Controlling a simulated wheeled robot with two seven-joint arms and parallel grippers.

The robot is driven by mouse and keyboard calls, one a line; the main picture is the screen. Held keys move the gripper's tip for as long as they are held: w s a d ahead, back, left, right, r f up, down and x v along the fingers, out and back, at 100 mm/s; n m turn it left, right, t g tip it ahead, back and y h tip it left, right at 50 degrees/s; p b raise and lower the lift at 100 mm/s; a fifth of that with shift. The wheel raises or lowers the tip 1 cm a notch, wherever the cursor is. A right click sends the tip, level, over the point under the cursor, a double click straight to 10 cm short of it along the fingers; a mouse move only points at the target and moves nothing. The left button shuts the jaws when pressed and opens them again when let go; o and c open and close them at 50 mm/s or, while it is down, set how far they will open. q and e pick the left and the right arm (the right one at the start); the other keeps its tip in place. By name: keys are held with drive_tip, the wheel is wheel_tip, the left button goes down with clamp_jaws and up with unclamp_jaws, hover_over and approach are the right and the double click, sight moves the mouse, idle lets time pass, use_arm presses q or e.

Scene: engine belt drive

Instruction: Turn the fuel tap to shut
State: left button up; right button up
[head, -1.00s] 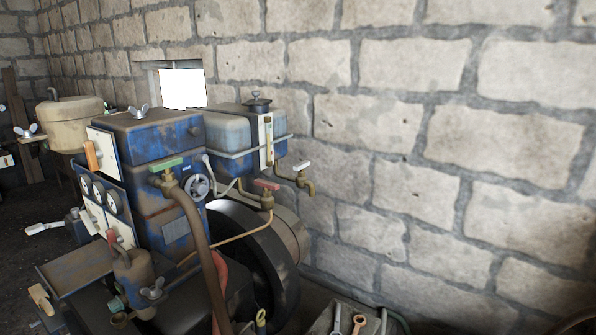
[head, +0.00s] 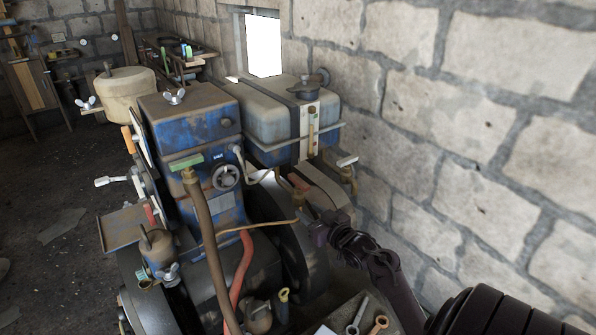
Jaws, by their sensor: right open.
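A tap with a red handle (head: 299,183) sits on pipework below the front of the blue-grey tank (head: 272,132), with a thin copper pipe (head: 258,227) running left from near it. A brass tap with a white lever (head: 347,161) is at the tank's right end. A green-handled tap (head: 186,163) tops the thick brown hose on the blue engine housing. No label tells which is the fuel tap. My right gripper (head: 322,233) is open and empty, below and right of the red handle, apart from it. Its fingertips are small and dark against the flywheel. My left gripper is out of view.
The dark flywheel (head: 305,262) stands behind my right gripper. The stone wall (head: 450,130) closes off the right side. Spanners (head: 357,315) lie on a surface at the bottom. A cream pot (head: 126,95) stands left of the engine housing.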

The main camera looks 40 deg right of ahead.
drive_tip(key=t, duration=0.1)
approach(301, 181)
drive_tip(key=w, duration=0.3)
drive_tip(key=shift+w+d+f+p, duration=0.1)
drive_tip(key=shift+w+p, duration=0.25)
drive_tip(key=w, duration=0.2)
drive_tip(key=w+p, duration=0.1)
drive_tip(key=w, duration=0.3)
drive_tip(key=shift+w+d+f+p, duration=0.1)
drive_tip(key=shift+d+p, duration=0.2)
drive_tip(key=shift+p, duration=0.1)
drive_tip(key=shift+w+d+f, duration=0.1)
drive_tip(key=shift+w, duration=0.4)
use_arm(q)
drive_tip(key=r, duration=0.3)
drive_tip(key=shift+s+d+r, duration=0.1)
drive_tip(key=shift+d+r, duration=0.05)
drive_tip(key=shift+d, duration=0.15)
use_arm(e)
clamp_jaws()
